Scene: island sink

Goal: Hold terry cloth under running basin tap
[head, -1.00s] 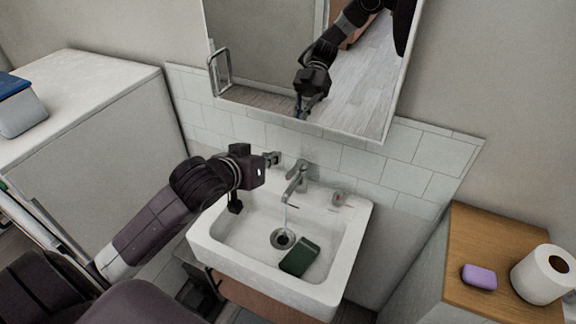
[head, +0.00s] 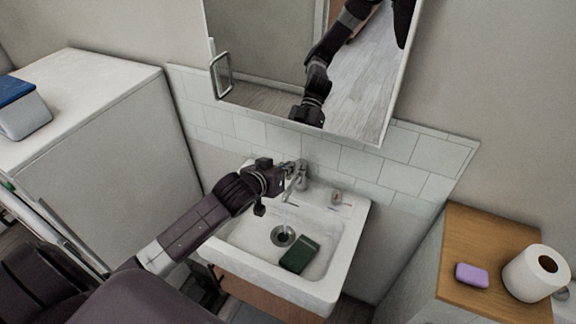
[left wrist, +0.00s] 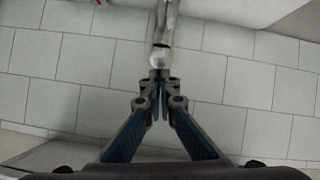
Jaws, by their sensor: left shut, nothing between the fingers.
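The dark green terry cloth (head: 299,255), a folded block, lies in the white basin (head: 340,270), right of the drain. The chrome tap (head: 301,178) stands at the basin's back edge; a thin, pale water stream (head: 285,216) seems to fall from it near the drain. My left gripper (head: 287,169) is at the tap, shut and empty. In the left wrist view its closed fingertips (left wrist: 160,78) are close to the end of a metal tap part (left wrist: 164,28); I cannot tell whether they touch. My right gripper is not in view.
A mirror (head: 255,60) hangs above the tiled backsplash (head: 360,165) and reflects my arm. A wooden-topped cabinet (head: 490,235) at right holds purple soap (head: 472,275) and a paper roll (head: 530,275). A white cabinet (head: 95,95) with a blue-lidded box (head: 22,110) stands at left.

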